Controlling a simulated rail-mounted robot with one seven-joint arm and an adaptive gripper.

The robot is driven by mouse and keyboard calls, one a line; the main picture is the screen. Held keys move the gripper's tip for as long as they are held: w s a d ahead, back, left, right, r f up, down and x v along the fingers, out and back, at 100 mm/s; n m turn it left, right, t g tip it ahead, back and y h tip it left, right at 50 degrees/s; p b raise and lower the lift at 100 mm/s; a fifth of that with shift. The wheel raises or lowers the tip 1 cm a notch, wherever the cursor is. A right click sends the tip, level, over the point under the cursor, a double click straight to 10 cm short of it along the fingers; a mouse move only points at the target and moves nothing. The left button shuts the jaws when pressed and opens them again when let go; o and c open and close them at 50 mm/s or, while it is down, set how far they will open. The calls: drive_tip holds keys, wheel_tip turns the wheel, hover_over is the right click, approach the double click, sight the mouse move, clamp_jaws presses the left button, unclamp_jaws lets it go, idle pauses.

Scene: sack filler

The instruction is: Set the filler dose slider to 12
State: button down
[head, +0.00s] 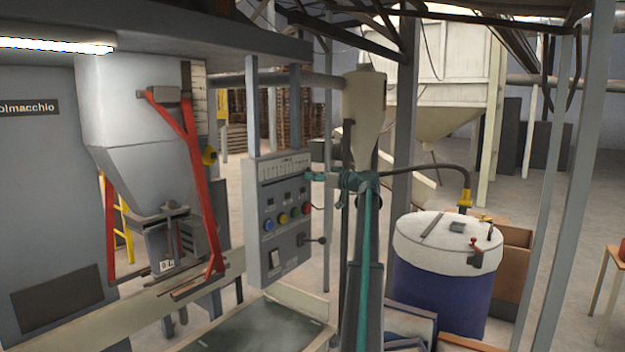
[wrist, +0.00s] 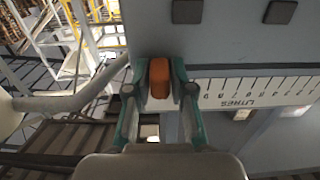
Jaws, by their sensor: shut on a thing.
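The filler's control panel (head: 283,215) stands near the middle of the head view, with a white dose scale (head: 285,167) along its top. In the wrist view the scale (wrist: 265,90) appears upside down, with ticks, small numerals and the word LITRES. The orange slider knob (wrist: 160,79) is between the fingers of my gripper (wrist: 160,90), which is shut on it. In the head view my gripper (head: 312,176) is at the right end of the scale. The knob is hidden there. The numeral at the knob cannot be read; a finger covers that part of the scale.
Coloured buttons (head: 282,217) and a lever (head: 315,240) are on the panel below the scale. A hopper with red arms (head: 190,150) stands to the left. A blue drum (head: 440,285) with a white top stands to the right.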

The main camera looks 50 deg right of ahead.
drive_tip(key=c, duration=1.1)
unclamp_jaws()
drive_tip(key=shift+d, duration=0.3)
drive_tip(key=shift+a, duration=0.1)
drive_tip(key=shift+s, duration=0.15)
drive_tip(key=shift+s, duration=0.3)
drive_tip(key=s, duration=1.1)
drive_tip(key=shift+s, duration=0.15)
